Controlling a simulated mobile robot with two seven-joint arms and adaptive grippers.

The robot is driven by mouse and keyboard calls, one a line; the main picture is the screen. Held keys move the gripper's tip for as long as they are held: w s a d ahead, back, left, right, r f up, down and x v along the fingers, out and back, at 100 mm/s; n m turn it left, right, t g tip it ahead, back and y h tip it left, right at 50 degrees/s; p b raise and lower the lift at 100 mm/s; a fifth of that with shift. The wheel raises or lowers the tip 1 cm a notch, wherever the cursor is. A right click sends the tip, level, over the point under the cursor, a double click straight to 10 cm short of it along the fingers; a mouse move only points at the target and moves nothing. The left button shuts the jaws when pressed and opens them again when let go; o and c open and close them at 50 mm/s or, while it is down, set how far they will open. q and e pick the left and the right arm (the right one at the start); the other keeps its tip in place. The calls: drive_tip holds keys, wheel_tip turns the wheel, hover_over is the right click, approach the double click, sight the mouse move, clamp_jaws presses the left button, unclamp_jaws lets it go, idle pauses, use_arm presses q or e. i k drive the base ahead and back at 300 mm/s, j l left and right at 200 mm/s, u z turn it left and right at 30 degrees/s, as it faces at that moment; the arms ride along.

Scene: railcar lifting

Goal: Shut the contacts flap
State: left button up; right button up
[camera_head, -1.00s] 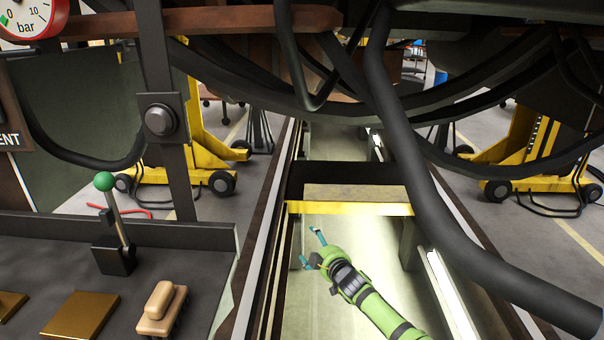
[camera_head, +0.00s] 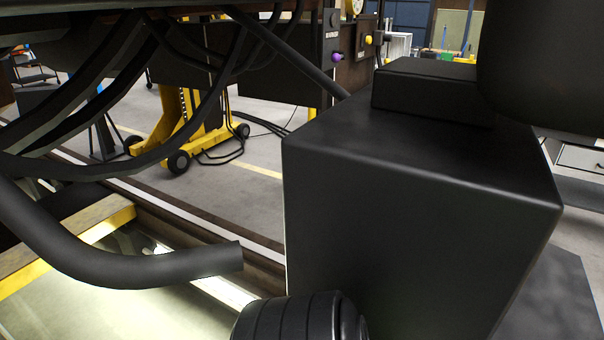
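I cannot make out a contacts flap in this view. A large black box (camera_head: 400,220) with a smaller black block (camera_head: 428,95) on top fills the middle right, close to me. No open or shut flap can be told on its faces. Neither of my grippers is in view. A ribbed black cylinder (camera_head: 295,318) shows at the bottom edge; I cannot tell what it belongs to.
A thick black pipe (camera_head: 130,268) ends at the lower left, above the lit pit. A yellow beam (camera_head: 110,225) crosses the pit. A yellow wheeled jack (camera_head: 185,120) stands behind. Purple (camera_head: 337,57) and yellow (camera_head: 368,39) knobs show at the top.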

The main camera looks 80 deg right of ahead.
sight(556, 301)
drive_tip(key=z, duration=0.4)
drive_tip(key=j+z, duration=0.15)
drive_tip(key=z, duration=0.2)
drive_tip(key=i+z, duration=0.1)
drive_tip(key=z, duration=0.3)
drive_tip(key=j+z, duration=0.15)
drive_tip(key=z, duration=0.25)
